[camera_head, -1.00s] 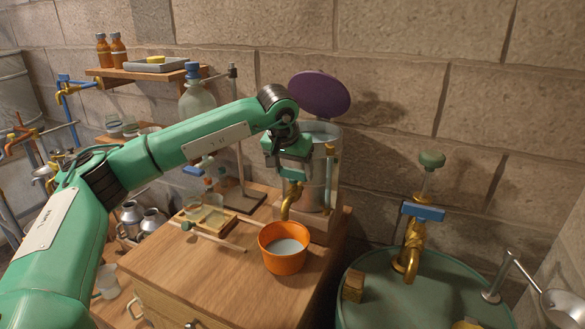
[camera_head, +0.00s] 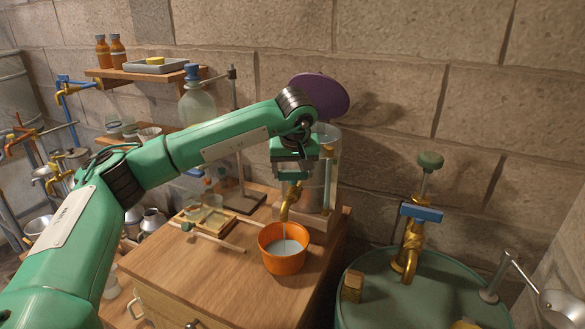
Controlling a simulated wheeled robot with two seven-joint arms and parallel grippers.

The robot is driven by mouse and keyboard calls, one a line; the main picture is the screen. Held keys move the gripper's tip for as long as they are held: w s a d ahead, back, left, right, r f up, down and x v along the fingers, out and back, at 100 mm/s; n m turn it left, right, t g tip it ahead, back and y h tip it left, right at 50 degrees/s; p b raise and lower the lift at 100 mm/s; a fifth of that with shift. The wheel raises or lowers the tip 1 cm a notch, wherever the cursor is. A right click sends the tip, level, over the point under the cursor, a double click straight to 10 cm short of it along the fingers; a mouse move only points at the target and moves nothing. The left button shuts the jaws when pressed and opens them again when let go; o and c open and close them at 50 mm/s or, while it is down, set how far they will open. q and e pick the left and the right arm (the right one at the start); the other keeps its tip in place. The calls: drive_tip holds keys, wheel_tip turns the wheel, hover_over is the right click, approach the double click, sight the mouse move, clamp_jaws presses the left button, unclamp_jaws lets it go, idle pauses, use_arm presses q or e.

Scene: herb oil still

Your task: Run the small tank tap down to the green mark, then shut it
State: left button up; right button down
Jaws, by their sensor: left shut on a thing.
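The small tank (camera_head: 318,192) is a grey cylinder on a wooden stand at the back of the bench. A purple round lid (camera_head: 322,93) stands tilted above it. Its brass tap (camera_head: 289,204) points down over an orange bucket (camera_head: 284,262) that holds pale liquid. A thin pale stream shows between the spout and the bucket. My left gripper (camera_head: 292,174) is shut on the tap's handle, which its fingers mostly hide. A brass-capped upright gauge (camera_head: 331,165) runs along the tank's right side; I cannot make out a green mark or the level. My right gripper is not in view.
A green drum (camera_head: 385,305) with a blue-handled brass tap (camera_head: 422,212) above it stands at the right. A wooden tray (camera_head: 238,231) with small glass dishes and a stick lies left of the bucket. The bench front is clear.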

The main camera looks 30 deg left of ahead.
use_arm(q)
drive_tip(key=shift+n, duration=0.6)
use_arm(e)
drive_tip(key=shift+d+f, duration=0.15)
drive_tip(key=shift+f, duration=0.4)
use_arm(q)
drive_tip(key=shift+y, duration=0.3)
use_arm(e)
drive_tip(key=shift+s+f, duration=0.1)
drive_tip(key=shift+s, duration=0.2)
use_arm(q)
drive_tip(key=o, duration=1)
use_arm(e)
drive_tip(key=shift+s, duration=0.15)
use_arm(q)
drive_tip(key=shift+r, duration=0.1)
drive_tip(key=v, duration=1.3)
drive_tip(key=shift+w+r, duration=0.1)
drive_tip(key=shift+r, duration=0.25)
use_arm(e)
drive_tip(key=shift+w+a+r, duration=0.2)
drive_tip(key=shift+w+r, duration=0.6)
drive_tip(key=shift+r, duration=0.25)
